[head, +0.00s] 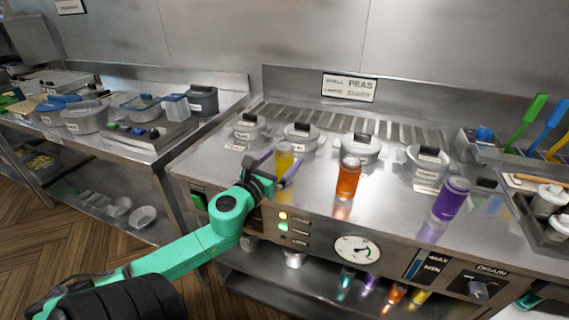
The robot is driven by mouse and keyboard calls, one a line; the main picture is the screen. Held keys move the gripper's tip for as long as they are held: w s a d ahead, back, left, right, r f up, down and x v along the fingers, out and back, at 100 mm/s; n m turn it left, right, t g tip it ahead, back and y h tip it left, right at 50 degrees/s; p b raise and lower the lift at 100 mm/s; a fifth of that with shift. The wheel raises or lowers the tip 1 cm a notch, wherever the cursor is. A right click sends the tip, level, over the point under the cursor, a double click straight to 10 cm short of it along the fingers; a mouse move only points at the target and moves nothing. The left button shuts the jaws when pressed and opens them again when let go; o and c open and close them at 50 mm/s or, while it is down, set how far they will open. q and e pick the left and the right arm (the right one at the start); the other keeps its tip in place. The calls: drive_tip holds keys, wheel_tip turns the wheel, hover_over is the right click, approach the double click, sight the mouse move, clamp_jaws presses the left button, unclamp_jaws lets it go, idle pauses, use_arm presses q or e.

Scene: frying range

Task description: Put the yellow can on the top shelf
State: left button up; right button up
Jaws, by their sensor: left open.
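The yellow can (284,157) stands upright on the steel top of the frying range (310,194), near its left front part. My left gripper (277,165) is open, its purple fingers on either side of the can. I cannot tell whether the fingers touch it. The gripper's near part covers the can's lower portion. An orange can (348,178) and a purple can (451,198) stand farther right on the same top. My right gripper is not in view.
Lidded pots (361,149) line the back of the range. Below, a lower shelf (262,266) holds several small cans and metal containers. A steel counter (150,140) with tubs stands at left. Utensils and a tray (540,205) are at right.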

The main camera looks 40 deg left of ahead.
use_arm(q)
drive_tip(key=w, duration=0.2)
drive_tip(key=w+a, duration=0.1)
drive_tip(key=w, duration=0.2)
drive_tip(key=shift+a+f, duration=0.1)
drive_tip(key=shift+s, duration=0.1)
drive_tip(key=shift+c, duration=0.6)
clamp_jaws()
